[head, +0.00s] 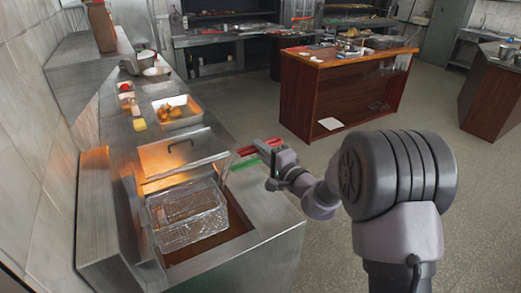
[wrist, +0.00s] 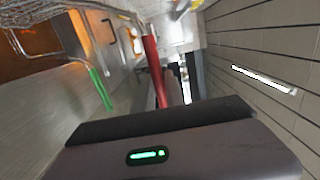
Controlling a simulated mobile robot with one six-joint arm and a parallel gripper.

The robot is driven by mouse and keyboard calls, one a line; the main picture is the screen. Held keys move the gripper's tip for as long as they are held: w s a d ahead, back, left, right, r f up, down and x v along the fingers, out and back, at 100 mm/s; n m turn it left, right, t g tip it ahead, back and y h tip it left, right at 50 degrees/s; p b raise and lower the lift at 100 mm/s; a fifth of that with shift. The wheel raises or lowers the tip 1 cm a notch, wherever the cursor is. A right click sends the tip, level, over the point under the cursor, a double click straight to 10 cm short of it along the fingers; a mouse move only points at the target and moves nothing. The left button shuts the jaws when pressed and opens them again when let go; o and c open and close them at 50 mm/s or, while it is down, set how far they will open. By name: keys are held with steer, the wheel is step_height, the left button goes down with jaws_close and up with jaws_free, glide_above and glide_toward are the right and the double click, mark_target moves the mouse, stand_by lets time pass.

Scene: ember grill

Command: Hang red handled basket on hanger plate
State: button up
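The red handle (head: 246,151) of a basket points right over the counter edge, beside my gripper (head: 271,160). In the wrist view the red handle (wrist: 151,65) runs down to the dark edge of my gripper (wrist: 165,120). The fingertips are hidden there, so I cannot tell whether they grip it. A wire basket (head: 187,213) is at the fryer opening; which handle belongs to it is unclear. A green handle (head: 243,165) lies just below the red one and also shows in the wrist view (wrist: 100,88). I cannot clearly make out the hanger plate.
A metal panel with a dark handle (head: 178,147) stands behind the fryer basket. A food tray (head: 177,113) and small items sit farther along the counter (head: 270,222). A wooden island (head: 335,95) stands across the aisle. The floor (head: 245,105) between is clear.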

steer(key=o, duration=0.4)
steer(key=v, duration=1.7)
steer(key=s+a+r+n+g+y+b, duration=0.2)
steer(key=s+a+r+n+g+y, duration=0.15)
steer(key=s+a+g, duration=0.4)
steer(key=s+f+n+g+h+b, duration=0.1)
steer(key=s+f+n+g+h, duration=0.15)
steer(key=s, duration=0.55)
steer(key=s+f+n+g+h, duration=0.1)
steer(key=s+f+g+h, duration=0.15)
steer(key=s, duration=0.65)
steer(key=s+d+m+t+h+b, duration=0.1)
steer(key=d+t+h, duration=0.3)
steer(key=d+h, duration=0.4)
steer(key=s+d+r, duration=0.1)
steer(key=d, duration=0.2)
steer(key=shift+s+d, duration=0.2)
steer(key=shift+d, duration=0.2)
